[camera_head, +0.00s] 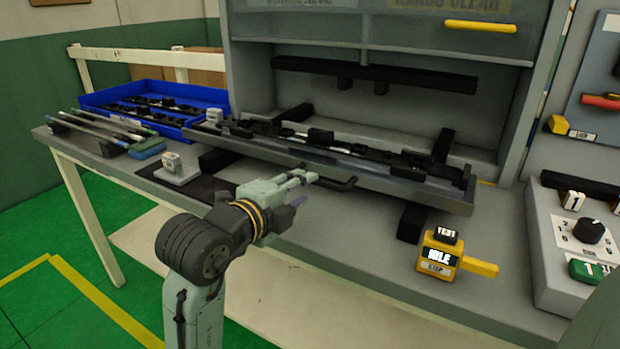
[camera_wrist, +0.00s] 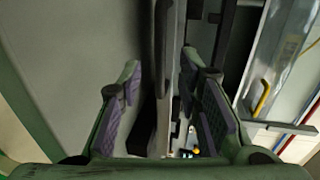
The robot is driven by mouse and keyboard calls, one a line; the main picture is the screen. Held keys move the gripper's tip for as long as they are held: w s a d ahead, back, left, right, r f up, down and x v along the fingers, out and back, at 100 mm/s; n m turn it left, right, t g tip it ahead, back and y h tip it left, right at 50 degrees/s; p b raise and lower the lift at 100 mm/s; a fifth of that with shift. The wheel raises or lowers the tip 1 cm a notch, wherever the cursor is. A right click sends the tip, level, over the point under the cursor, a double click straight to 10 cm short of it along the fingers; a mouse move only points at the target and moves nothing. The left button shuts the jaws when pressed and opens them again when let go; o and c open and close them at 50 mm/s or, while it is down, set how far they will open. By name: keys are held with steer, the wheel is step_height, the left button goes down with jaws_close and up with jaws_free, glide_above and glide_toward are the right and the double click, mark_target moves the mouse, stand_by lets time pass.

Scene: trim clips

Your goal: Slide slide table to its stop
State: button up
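The slide table (camera_head: 400,184) is a long grey tray with black parts on it, lying across the bench in front of the grey cabinet. A black bar handle (camera_head: 338,184) sticks out from its front edge. My gripper (camera_head: 303,186) is just left of this handle, at the tray's front. In the wrist view, my gripper (camera_wrist: 160,75) has its purple-padded fingers apart. The dark handle (camera_wrist: 161,40) and the tray's edge run between the fingers in that view. A gap shows on both sides, and I cannot tell whether anything touches.
A yellow tester reading IDLE (camera_head: 440,255) stands at the bench's right front. A blue bin (camera_head: 215,97) of black parts and several rods (camera_head: 100,130) lie at the left. A small white stand (camera_head: 176,172) is left of my gripper. A control box (camera_head: 560,250) is at the right.

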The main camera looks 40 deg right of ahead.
steer(key=p+x, duration=0.1)
steer(key=x, duration=0.5)
steer(key=shift+w+d, duration=0.1)
steer(key=shift+d, duration=0.05)
jaws_close()
stand_by(0.7)
